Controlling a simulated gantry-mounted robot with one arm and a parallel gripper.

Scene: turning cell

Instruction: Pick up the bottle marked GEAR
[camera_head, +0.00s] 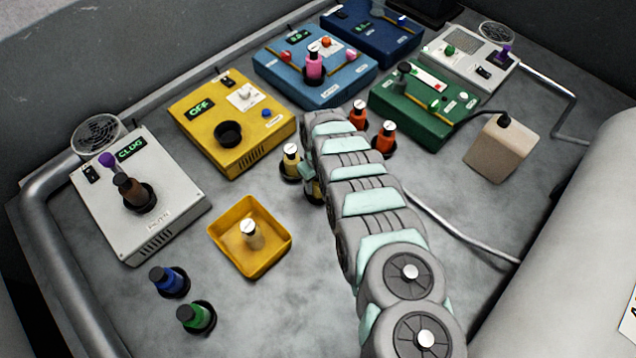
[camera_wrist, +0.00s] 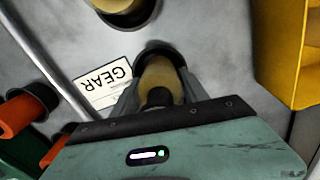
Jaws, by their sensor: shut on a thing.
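My gripper (camera_wrist: 158,92) is shut on a tan-yellow bottle (camera_wrist: 163,72) with a dark cap, its fingers on both sides of the bottle. A white plate marked GEAR (camera_wrist: 103,83) lies beside this bottle, to its left in the wrist view. A dark ring (camera_wrist: 160,48) shows at the bottle's far end; I cannot tell whether the bottle is clear of it. In the head view my gripper (camera_head: 313,187) is mostly hidden by my arm, next to a pale yellow bottle (camera_head: 291,160) in a black holder.
Two orange bottles (camera_head: 386,138) stand right of my arm. A yellow tray (camera_head: 217,236) holds a pale bottle (camera_head: 250,236). Blue (camera_head: 170,281) and green (camera_head: 196,317) bottles stand at front left. A yellow machine (camera_head: 196,106) is behind; a metal rail (camera_head: 455,230) runs right.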

